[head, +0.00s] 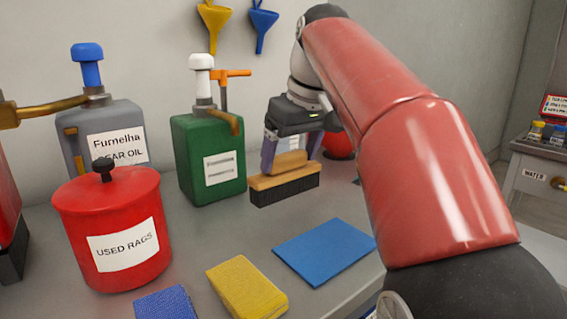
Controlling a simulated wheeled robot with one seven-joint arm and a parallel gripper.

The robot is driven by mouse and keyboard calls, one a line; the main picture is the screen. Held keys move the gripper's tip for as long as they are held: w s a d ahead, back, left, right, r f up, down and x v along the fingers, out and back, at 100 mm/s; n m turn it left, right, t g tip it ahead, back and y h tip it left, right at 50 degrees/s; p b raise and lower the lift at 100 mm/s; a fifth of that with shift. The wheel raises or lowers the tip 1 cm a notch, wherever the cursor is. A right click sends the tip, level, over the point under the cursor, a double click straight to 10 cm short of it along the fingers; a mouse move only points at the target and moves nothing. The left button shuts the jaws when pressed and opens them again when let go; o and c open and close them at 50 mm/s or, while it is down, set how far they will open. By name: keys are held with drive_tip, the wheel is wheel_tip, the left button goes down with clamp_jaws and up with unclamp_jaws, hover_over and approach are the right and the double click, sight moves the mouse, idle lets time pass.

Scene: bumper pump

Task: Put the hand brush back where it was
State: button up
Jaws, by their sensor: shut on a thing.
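The hand brush (284,181) has a tan wooden block and dark bristles. It is upright, bristles down, at or just above the grey bench, to the right of the green pump can; I cannot tell whether the bristles touch. My gripper (288,158) points down over the brush and is shut on its raised wooden handle. A blue mat (325,252) lies flat on the bench in front of the brush, with nothing on it.
A green pump can (208,158) stands just left of the brush. A red rag bin (112,228), a grey oil can (108,138), a yellow sponge (246,287) and a blue cloth (166,303) are further left and in front. A red round object (338,146) is partly hidden behind my gripper.

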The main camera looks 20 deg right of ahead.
sight(285, 168)
drive_tip(key=shift+w+a, duration=0.35)
drive_tip(key=shift+w, duration=0.45)
drive_tip(key=shift+f+b, duration=0.6)
drive_tip(key=shift+f, duration=1.15)
drive_tip(key=shift+f, duration=0.15)
drive_tip(key=o, duration=1.3)
drive_tip(key=shift+o, duration=0.2)
drive_tip(key=p+v, duration=0.4)
drive_tip(key=v, duration=0.8)
drive_tip(key=shift+s, duration=0.1)
